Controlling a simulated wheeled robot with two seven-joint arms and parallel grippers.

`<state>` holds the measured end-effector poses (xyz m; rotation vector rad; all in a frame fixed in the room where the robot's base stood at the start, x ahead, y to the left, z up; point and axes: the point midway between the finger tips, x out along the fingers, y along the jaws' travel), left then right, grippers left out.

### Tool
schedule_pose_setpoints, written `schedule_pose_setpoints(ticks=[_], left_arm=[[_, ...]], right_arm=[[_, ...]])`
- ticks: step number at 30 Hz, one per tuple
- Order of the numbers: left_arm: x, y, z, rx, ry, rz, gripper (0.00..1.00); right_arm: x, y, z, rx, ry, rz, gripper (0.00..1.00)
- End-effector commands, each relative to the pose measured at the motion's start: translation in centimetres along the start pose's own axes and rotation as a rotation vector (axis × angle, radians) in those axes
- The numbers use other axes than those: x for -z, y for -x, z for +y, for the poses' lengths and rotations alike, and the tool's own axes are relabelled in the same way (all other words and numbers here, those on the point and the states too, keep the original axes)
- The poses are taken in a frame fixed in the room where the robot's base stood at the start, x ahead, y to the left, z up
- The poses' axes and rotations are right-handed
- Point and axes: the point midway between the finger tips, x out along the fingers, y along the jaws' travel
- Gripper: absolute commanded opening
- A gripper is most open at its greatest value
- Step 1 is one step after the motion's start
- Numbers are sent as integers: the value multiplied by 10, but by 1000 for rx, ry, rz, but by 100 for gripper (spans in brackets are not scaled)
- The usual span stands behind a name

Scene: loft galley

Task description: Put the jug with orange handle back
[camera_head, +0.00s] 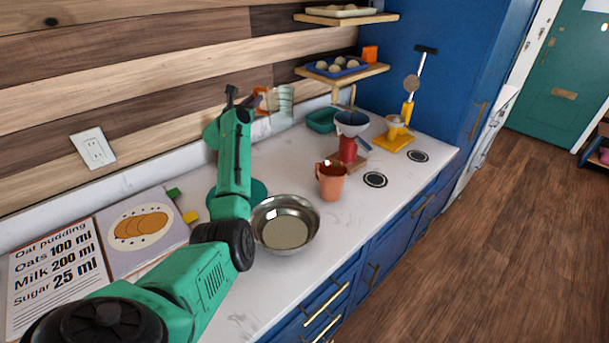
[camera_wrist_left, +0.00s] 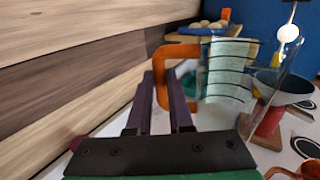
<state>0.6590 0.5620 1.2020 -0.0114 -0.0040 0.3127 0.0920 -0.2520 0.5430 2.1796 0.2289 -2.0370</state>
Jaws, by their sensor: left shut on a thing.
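The clear jug with the orange handle (camera_head: 285,101) is near the back wall, above the counter in the head view. In the left wrist view the jug (camera_wrist_left: 228,75) shows dark measuring lines and its orange handle reaches down between the fingers. My left gripper (camera_wrist_left: 172,98) is shut on the orange handle. In the head view my left gripper (camera_head: 258,98) is partly hidden behind its own green arm. I cannot tell whether the jug's base touches anything. My right gripper is in neither view.
A metal bowl (camera_head: 285,240), a terracotta cup (camera_head: 331,188), a red stand with a bowl (camera_head: 348,148) and a yellow scale-like device (camera_head: 394,142) stand on the counter. Wall shelves (camera_head: 345,76) hold a blue tray (camera_head: 337,74). An open recipe book (camera_head: 96,250) lies left.

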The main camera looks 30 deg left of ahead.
Motion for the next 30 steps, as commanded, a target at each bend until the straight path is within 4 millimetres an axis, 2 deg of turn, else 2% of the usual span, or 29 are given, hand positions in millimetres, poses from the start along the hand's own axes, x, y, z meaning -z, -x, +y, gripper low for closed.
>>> schedule_pose_setpoints(ticks=[2, 6, 13, 17, 22, 24, 30], left_arm=[[15, 0, 1, -2, -3, 6, 0], [62, 1, 2, -2, -4, 9, 0], [143, 0, 3, -3, -6, 5, 0], [161, 0, 2, -2, -4, 2, 0], [197, 0, 3, -1, -4, 2, 0], [202, 0, 3, -2, -5, 1, 0], [198, 0, 2, -2, -2, 2, 0]], right_arm=[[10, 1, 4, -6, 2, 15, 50], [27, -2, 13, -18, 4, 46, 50], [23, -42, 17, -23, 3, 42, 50], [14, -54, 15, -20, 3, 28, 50], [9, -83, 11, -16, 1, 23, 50], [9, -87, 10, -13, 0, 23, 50], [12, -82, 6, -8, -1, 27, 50]])
